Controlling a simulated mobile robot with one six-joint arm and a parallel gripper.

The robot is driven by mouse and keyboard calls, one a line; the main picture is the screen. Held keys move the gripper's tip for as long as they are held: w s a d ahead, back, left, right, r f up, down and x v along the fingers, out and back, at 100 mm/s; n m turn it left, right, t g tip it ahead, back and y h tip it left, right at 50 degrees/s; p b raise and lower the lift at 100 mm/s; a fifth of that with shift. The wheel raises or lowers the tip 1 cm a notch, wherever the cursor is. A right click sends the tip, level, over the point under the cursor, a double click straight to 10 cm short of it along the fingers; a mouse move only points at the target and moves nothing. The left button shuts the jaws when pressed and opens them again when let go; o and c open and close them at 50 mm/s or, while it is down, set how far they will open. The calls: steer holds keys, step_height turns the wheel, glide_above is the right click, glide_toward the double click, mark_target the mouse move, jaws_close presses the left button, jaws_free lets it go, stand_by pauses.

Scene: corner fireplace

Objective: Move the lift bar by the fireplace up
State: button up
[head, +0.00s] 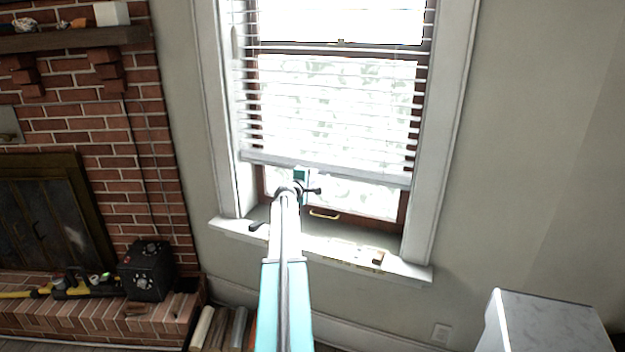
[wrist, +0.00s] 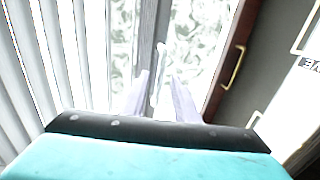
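The lift bar (head: 365,178) is the pale bottom rail of the white window blind, right of the fireplace. It hangs slightly tilted, above the window's lower edge. In the wrist view, the rail (wrist: 147,40) runs upright as a grey strip beside the slats. My gripper (wrist: 162,85) has its two pale fingers apart. A thin white piece, which I cannot identify clearly, shows between them. In the head view, my teal gripper body is at the rail's height, and my arm hides the fingers. I cannot tell whether a finger touches the rail.
A brass handle (head: 323,214) is on the brown window sash below the rail, and it also shows in the wrist view (wrist: 234,68). The window sill (head: 330,250) juts out below. The brick fireplace (head: 90,120) is left, and a white-grey block (head: 550,320) stands lower right.

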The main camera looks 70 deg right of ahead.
steer(key=shift+x, duration=1.35)
